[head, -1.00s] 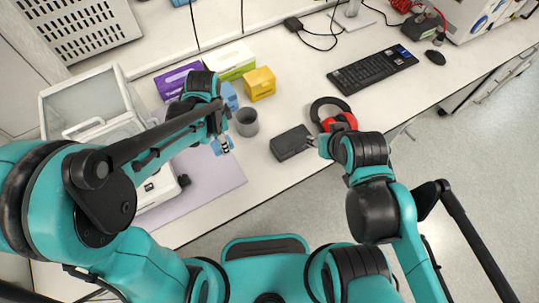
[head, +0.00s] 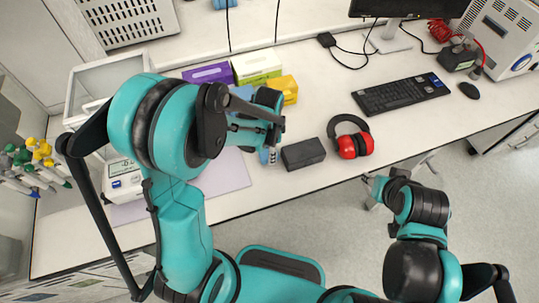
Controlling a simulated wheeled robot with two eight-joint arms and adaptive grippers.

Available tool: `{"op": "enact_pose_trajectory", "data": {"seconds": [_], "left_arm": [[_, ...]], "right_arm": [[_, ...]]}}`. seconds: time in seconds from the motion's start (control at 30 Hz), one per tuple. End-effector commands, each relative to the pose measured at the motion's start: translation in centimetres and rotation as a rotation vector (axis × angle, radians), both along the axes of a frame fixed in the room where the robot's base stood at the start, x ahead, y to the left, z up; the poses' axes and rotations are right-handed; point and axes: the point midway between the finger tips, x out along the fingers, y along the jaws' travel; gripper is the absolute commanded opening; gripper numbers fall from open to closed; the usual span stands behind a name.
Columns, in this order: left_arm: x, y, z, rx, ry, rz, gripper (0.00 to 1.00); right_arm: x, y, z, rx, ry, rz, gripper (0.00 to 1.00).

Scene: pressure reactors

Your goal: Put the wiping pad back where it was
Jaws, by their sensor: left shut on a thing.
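My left gripper (head: 267,149) is over the table, just left of a black box, with my own arm covering much of it. It is shut on a small blue piece (head: 267,158), which I take to be the wiping pad; only its lower end shows, below the fingers. I cannot tell whether the pad touches the table. My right gripper (head: 372,184) is out past the table's front edge, over the floor; its fingers are too small to read.
The black box (head: 303,154) is close to the pad. Red earmuffs (head: 355,145), a keyboard (head: 401,94) and a mouse (head: 469,90) lie to the right. Purple (head: 208,73), green-white (head: 257,66) and yellow (head: 286,90) boxes stand behind. A balance (head: 123,180) on a mat (head: 235,174) is left.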

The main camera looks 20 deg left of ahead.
Motion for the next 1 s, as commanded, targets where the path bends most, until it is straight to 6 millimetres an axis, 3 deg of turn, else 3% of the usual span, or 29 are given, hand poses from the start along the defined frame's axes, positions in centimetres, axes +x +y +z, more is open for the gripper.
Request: {"op": "enact_pose_trajectory", "data": {"seconds": [0.1, 0.47, 0.5, 0.57, 0.87, 1.0], "left_arm": [[0.0, 0.0, -1.6, 0.0, 0.0, 0.0, 0.09], [0.0, 0.0, -1.9, 0.0, 0.0, 0.0, 0.09], [0.0, 0.0, -1.9, 0.0, 0.0, 0.0, 0.48], [0.0, 0.0, -1.8, 0.0, 0.0, 0.0, 0.61], [0.0, 0.0, -1.7, 0.0, 0.0, 0.0, 0.61], [0.0, 0.0, -0.6, 0.0, 0.0, 0.0, 0.61]], "right_arm": [[0.0, 0.0, -0.7, 0.0, 0.0, 0.0, 0.4], [0.0, 0.0, -1.0, 0.0, 0.0, 0.0, 0.4], [0.0, 0.0, -0.9, 0.0, 0.0, 0.0, 0.4], [0.0, 0.0, -0.9, 0.0, 0.0, 0.0, 0.4], [0.0, 0.0, -0.8, 0.0, 0.0, 0.0, 0.4], [0.0, 0.0, -0.1, 0.0, 0.0, 0.0, 0.4]]}}
